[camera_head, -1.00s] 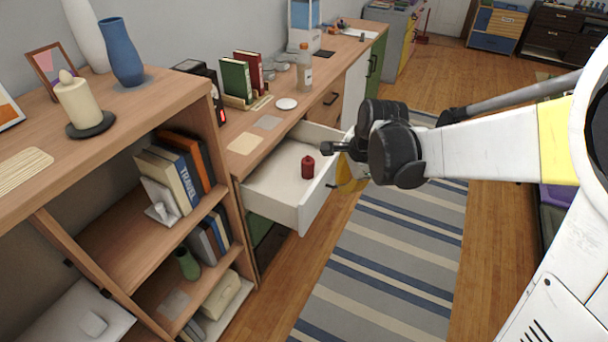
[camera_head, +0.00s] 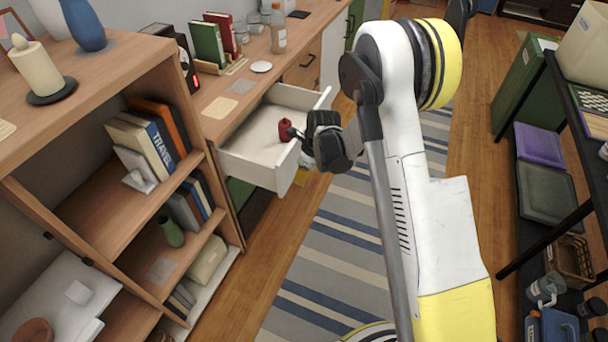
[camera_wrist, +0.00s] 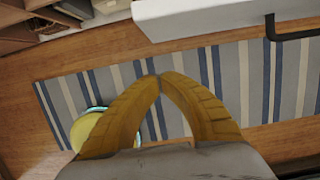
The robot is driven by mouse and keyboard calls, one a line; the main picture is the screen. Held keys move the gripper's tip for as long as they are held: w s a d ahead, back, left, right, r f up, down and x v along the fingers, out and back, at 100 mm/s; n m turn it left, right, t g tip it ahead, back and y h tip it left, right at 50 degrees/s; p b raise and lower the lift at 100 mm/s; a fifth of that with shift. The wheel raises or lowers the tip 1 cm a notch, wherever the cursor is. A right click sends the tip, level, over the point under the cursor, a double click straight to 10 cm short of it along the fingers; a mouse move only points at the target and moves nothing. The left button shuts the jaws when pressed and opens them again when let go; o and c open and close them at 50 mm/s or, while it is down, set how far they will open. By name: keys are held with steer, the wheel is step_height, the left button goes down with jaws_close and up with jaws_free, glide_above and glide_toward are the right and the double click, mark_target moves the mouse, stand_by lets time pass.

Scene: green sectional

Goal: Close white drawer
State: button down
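The white drawer (camera_head: 259,165) stands pulled out from the wooden desk, with a small red object (camera_head: 285,129) in it. In the wrist view the white drawer front (camera_wrist: 200,22) crosses the top, with a dark bar handle (camera_wrist: 290,32) at the right. My gripper (camera_wrist: 158,78) has its yellow fingers with their tips together and nothing between them. Floor and rug show beyond the tips. In the head view my wrist is just right of the drawer front, on its outer side, and the fingers are mostly hidden. Contact with the drawer cannot be told.
A wooden shelf unit (camera_head: 125,215) with books stands left of the drawer. The desk top (camera_head: 215,82) holds books, a bottle and a white disc. A striped rug (camera_head: 330,240) covers the floor in front. Dark shelving (camera_head: 525,262) with bins stands at the right.

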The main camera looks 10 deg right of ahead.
mark_target(288, 179)
steer(key=shift+w+a+f+b, duration=0.6)
steer(key=shift+w+a, duration=0.1)
steer(key=shift+a, duration=0.25)
steer(key=shift+w+a+f+b, duration=0.45)
steer(key=shift+w+a+f, duration=0.15)
steer(key=shift+a, duration=0.3)
steer(key=shift+w, duration=0.1)
